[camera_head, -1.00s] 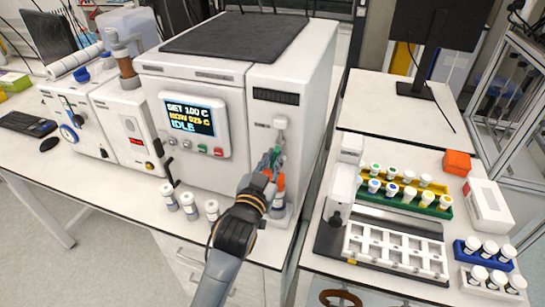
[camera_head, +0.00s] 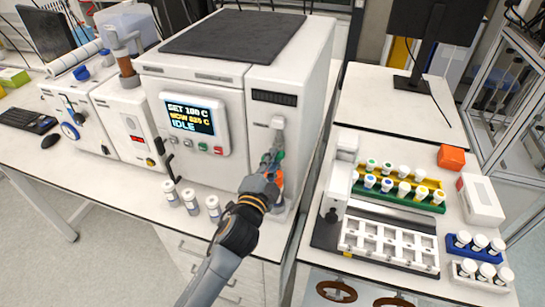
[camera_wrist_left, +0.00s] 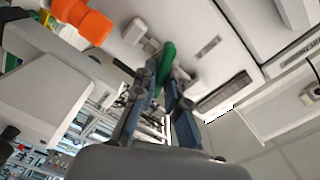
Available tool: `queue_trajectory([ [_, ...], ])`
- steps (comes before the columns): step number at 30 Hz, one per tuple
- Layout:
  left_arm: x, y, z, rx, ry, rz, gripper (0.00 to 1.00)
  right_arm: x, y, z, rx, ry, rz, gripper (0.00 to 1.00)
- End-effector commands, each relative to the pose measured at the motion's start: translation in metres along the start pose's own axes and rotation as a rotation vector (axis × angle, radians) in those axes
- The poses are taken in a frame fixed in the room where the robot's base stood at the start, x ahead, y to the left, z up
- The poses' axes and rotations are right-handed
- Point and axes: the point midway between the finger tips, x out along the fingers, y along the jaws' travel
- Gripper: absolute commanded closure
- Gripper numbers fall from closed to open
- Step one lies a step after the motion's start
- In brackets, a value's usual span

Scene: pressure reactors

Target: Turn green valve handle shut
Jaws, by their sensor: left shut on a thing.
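The green valve handle (camera_wrist_left: 167,62) sits at the front of the white reactor's narrow right-hand unit (camera_head: 281,110). In the wrist view it lies between the two fingers of my left gripper (camera_wrist_left: 165,88), which is shut on it. In the head view my left gripper (camera_head: 270,163) is at that unit's front, and its fingers hide most of the handle. An orange part (camera_head: 279,178) is just below the green one. It also shows large at the top left of the wrist view (camera_wrist_left: 82,20). My right gripper is not in view.
Several white vials (camera_head: 191,200) stand on the bench left of my left arm. The reactor's display panel (camera_head: 190,118) is further left. On the right table are a white rack (camera_head: 390,246), a green vial rack (camera_head: 400,196) and an orange box (camera_head: 451,157).

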Motion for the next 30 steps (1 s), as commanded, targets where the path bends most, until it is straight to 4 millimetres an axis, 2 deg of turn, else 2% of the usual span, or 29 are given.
queue_trajectory([
  [6,0.0002,-0.0003,-0.0005,0.188,0.001,-0.001,1.0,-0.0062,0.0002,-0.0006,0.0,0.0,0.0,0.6],
  [15,0.0003,0.0009,-0.0002,0.371,0.001,-0.001,1.0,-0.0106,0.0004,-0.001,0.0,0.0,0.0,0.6],
  [30,0.0003,0.002,0.0,0.458,0.001,-0.002,1.0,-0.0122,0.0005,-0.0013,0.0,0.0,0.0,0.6],
])
